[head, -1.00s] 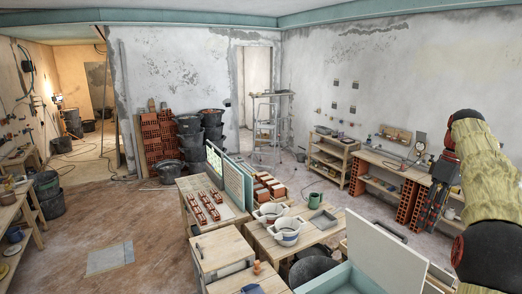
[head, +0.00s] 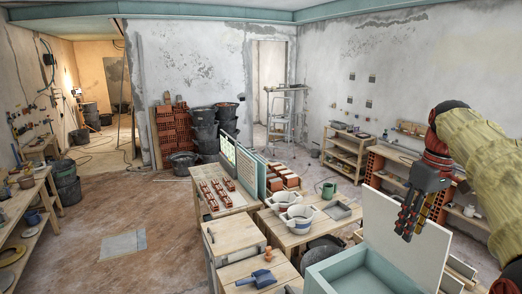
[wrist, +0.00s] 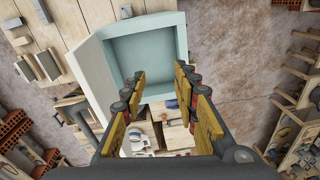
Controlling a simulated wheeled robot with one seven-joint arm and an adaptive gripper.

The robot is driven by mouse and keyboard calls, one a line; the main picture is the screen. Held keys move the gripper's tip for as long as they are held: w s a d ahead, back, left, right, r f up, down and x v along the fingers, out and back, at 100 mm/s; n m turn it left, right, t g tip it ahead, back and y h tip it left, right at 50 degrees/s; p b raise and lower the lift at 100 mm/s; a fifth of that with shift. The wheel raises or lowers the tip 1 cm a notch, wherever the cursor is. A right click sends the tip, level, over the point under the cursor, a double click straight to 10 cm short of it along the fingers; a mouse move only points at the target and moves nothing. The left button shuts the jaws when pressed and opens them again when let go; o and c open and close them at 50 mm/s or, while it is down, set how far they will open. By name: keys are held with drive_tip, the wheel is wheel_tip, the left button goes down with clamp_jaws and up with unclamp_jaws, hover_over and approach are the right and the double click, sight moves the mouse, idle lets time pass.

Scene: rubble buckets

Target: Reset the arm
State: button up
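My gripper (head: 411,222) hangs fingers-down at the end of my yellow-sleeved arm, at the right of the head view. It is in front of the raised white lid (head: 385,225) of a pale green box (head: 345,272). In the wrist view my gripper (wrist: 157,76) has its two yellow-padded fingers spread apart with nothing held between them. The open box also shows in the wrist view (wrist: 112,50), beyond the fingertips, and looks empty there.
White buckets (head: 297,219) stand on a wooden table beside a green mug (head: 328,190). A blue scoop (head: 257,279) lies on a nearer wooden top. Bricks lie on another table (head: 238,200). Brick-supported shelves (head: 390,152) line the right wall. The floor at left is mostly clear.

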drive_tip(key=s+a+f+m+t+b, duration=0.1)
drive_tip(key=s+a+f+b, duration=0.6)
drive_tip(key=f, duration=0.6)
drive_tip(key=s+a+f+m+t+b, duration=0.1)
drive_tip(key=s+a+f+t+b, duration=0.1)
drive_tip(key=s+a+f+b, duration=0.5)
drive_tip(key=s+a+f+m+t+b, duration=0.1)
drive_tip(key=s+a+f+b, duration=0.7)
drive_tip(key=f, duration=1)
drive_tip(key=shift+a+f+t+h+b, duration=0.15)
drive_tip(key=shift+f+t+h+b, duration=0.15)
drive_tip(key=shift+t+b, duration=0.25)
